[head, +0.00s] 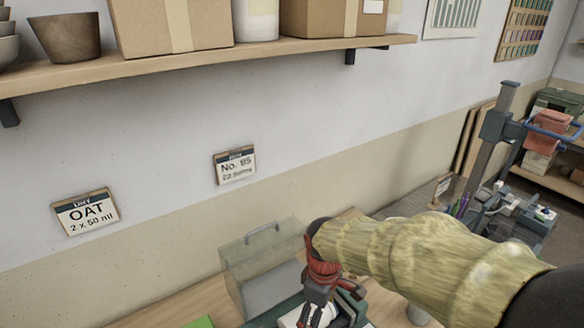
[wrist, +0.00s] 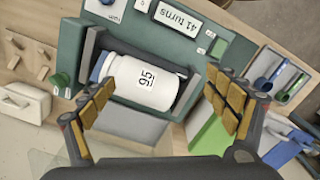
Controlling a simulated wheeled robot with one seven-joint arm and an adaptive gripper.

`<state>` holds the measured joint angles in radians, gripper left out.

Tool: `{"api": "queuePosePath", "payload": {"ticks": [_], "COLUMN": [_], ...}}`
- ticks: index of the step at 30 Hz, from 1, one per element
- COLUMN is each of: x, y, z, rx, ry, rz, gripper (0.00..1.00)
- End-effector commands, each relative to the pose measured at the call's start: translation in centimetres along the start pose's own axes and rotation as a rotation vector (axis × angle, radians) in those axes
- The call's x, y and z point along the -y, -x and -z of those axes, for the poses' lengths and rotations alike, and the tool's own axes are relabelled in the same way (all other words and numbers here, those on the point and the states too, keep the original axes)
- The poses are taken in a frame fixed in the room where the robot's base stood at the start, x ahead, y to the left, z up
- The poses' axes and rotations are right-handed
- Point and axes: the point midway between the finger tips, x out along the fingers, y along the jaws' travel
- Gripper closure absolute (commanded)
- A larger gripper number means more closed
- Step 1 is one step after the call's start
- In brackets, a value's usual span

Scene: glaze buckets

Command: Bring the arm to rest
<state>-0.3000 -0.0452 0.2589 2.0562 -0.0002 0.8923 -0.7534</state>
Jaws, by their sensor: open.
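My arm, in a yellow-green sleeve, reaches in from the lower right of the head view. My gripper (head: 316,312) is over the bench at the bottom of that view. In the wrist view my gripper (wrist: 158,84) is open, its padded fingers spread wide and nothing held between them. Beyond the fingers a white jar marked 95 (wrist: 143,84) lies in a dark green machine (wrist: 228,52) with a "41 turns" label. The fingers look apart from the jar, on either side of it.
A clear box with a handle (head: 262,262) stands left of my gripper. A shelf (head: 215,57) with boxes and pots runs above. Wall cards read OAT (head: 86,213) and No. 95 (head: 235,166).

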Motion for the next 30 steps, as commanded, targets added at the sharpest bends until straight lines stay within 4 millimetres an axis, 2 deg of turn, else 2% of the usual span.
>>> {"api": "queuePosePath", "payload": {"ticks": [3,6,12,18,21,25,30], "x": [1.1,2.1,4.1,5.6,5.8,5.7,5.5], "y": [2.9,5.1,8.6,11.4,12.7,14.2,14.4], "z": [-3.4,-6.2,-11.2,-15.1,-16.2,-17.0,-17.4], "rx": [-0.049,-0.102,-0.230,-0.361,-0.415,-0.461,-0.466], "ry": [-0.309,-0.543,-0.866,-0.974,-0.999,-1.020,-1.034], "rz": [-0.035,-0.062,-0.113,-0.186,-0.223,-0.257,-0.264], "gripper": [0.12,0.12,0.12,0.12,0.12,0.12,0.12]}}
